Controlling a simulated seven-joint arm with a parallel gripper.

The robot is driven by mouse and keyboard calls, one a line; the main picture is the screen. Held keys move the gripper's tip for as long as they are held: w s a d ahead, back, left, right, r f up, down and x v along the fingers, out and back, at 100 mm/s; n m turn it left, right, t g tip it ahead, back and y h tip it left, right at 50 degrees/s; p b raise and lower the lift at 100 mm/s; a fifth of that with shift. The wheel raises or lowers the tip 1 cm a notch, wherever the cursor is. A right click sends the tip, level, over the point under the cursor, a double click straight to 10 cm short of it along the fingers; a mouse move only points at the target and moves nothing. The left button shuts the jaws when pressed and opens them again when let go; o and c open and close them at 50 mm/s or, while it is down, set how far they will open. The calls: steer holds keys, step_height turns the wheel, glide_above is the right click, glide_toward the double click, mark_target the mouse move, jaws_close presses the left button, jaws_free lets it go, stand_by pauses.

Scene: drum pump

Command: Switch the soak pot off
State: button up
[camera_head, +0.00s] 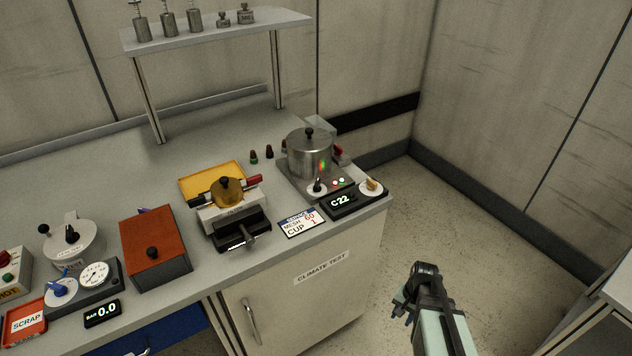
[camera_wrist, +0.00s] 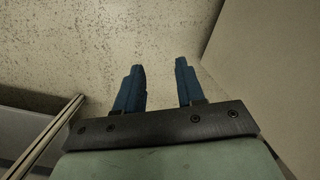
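The soak pot (camera_head: 309,155) is a round steel pot with a black lid knob, on a grey base at the right end of the bench. On its base front are a dark knob on a white dial (camera_head: 317,187) and small red and green lights (camera_head: 338,182). A display reading C22 (camera_head: 341,201) stands in front, beside a tan knob on a white dial (camera_head: 371,187). My gripper (camera_head: 405,303) is off the bench, in front and right of it, well apart from the pot. The wrist view shows its two blue fingers (camera_wrist: 158,88) spread with nothing between them.
A clamp device with a brass part (camera_head: 232,205), a red-topped box (camera_head: 154,245) and gauges stand further left. A shelf (camera_head: 215,32) rises behind. Floor right of the bench is clear; another surface edge (camera_head: 610,300) is at far right.

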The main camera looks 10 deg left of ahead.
steer(key=w+a+r+m+t+y, duration=0.1)
steer(key=w+a+r+t, duration=0.1)
steer(key=w+r, duration=0.8)
steer(key=w+a+r+m+t, duration=0.1)
steer(key=w+a+r+t, duration=0.15)
steer(key=w+r, duration=0.7)
steer(key=w+a+r+m+t+y, duration=0.15)
steer(key=w+r, duration=0.25)
steer(key=r, duration=1.2)
step_height(320, 180, up, 14)
steer(key=n+g+h, duration=0.4)
steer(key=n+g, duration=0.1)
steer(key=n, duration=0.3)
glide_above(316, 185)
steer(key=shift+m, duration=0.25)
step_height(316, 185, down, 13)
steer(key=shift+w+f, duration=0.1)
steer(key=shift+f, duration=0.1)
steer(key=shift+c, duration=0.4)
jaws_close()
